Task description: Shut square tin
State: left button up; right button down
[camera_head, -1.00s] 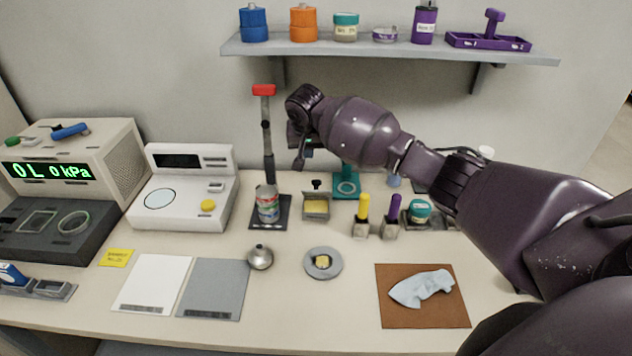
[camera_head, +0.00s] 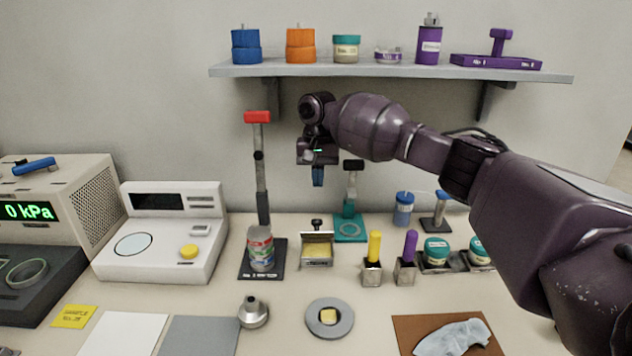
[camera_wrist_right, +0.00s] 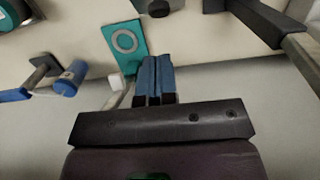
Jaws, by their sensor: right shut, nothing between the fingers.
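The square tin (camera_head: 317,252) is a small grey metal box on the bench, with yellow stuff showing in it. Its lid, with a black knob (camera_head: 317,223), looks raised at the back; its exact angle is hard to tell. My right gripper (camera_head: 318,182) is above and behind the tin, apart from it, its blue fingers pointing down. In the right wrist view its fingers (camera_wrist_right: 155,62) are together and empty. A dark knob (camera_wrist_right: 158,8) at the top edge there may be the tin's. My left gripper is not in view.
A teal stand (camera_head: 350,228) is close behind the tin to the right. A striped can (camera_head: 260,250) and red-topped post (camera_head: 258,160) stand left. Yellow (camera_head: 374,246) and purple (camera_head: 410,246) handled tools stand right. A grey dish (camera_head: 330,319) lies in front. A shelf (camera_head: 400,70) hangs above.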

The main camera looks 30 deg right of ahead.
jog(key=b, duration=0.1)
send_over(317, 228)
jog(key=w+d, duration=0.2)
jog(key=w, duration=0.1)
notch_tip(317, 228, down, 6)
jog(key=shift+f, duration=0.85)
